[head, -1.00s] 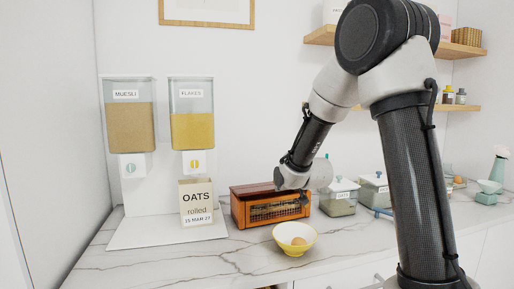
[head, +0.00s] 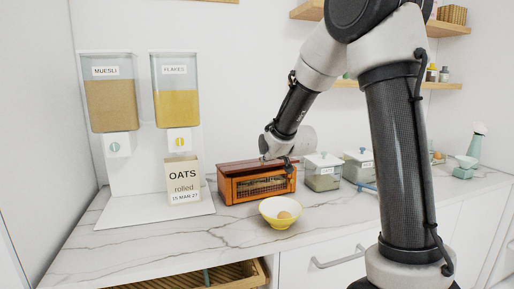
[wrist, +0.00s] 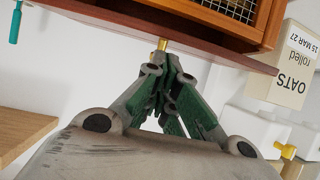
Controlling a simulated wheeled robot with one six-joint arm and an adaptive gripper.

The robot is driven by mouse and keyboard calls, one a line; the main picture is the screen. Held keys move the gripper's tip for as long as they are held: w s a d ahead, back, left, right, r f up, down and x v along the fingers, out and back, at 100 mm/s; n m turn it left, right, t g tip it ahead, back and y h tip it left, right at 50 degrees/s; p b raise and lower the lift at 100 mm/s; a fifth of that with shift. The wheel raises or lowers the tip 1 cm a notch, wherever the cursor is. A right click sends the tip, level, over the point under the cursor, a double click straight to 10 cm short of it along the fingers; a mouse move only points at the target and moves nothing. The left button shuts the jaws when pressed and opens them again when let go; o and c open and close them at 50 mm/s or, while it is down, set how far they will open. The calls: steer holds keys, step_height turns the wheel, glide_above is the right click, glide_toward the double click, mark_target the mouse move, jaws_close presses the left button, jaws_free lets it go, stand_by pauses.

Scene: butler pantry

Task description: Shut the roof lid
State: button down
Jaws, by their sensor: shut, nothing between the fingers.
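The roof lid (head: 238,167) is a reddish-brown board on top of an orange wooden box (head: 227,188) with a wire-mesh front. It lies low over the box in the head view; whether a thin gap is left beneath it I cannot tell. In the wrist view the lid (wrist: 120,25) spans the top of the picture, with a small brass knob (wrist: 162,44) at its edge. My gripper (wrist: 172,62) is shut and empty, its fingertips close to the knob; contact is unclear. In the head view my gripper (head: 284,161) is over the lid's right end, partly hidden by its own wrist.
An oats packet (head: 182,180) and two cereal dispensers (head: 112,105) are left. Glass canisters (head: 323,178) stand right. Shelves (head: 455,87) hang above. An open drawer (head: 215,274) shows below.

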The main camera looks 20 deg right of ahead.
steer(key=s, duration=0.9)
steer(key=w+r+g, duration=0.5)
steer(key=w+r, duration=0.3)
steer(key=r, duration=0.5)
steer(key=shift+g+h, duration=0.3)
steer(key=x, duration=0.9)
steer(key=shift+d, duration=0.2)
step_height(320, 180, down, 3)
steer(key=shift+s+f, duration=0.15)
steer(key=shift+f, duration=0.45)
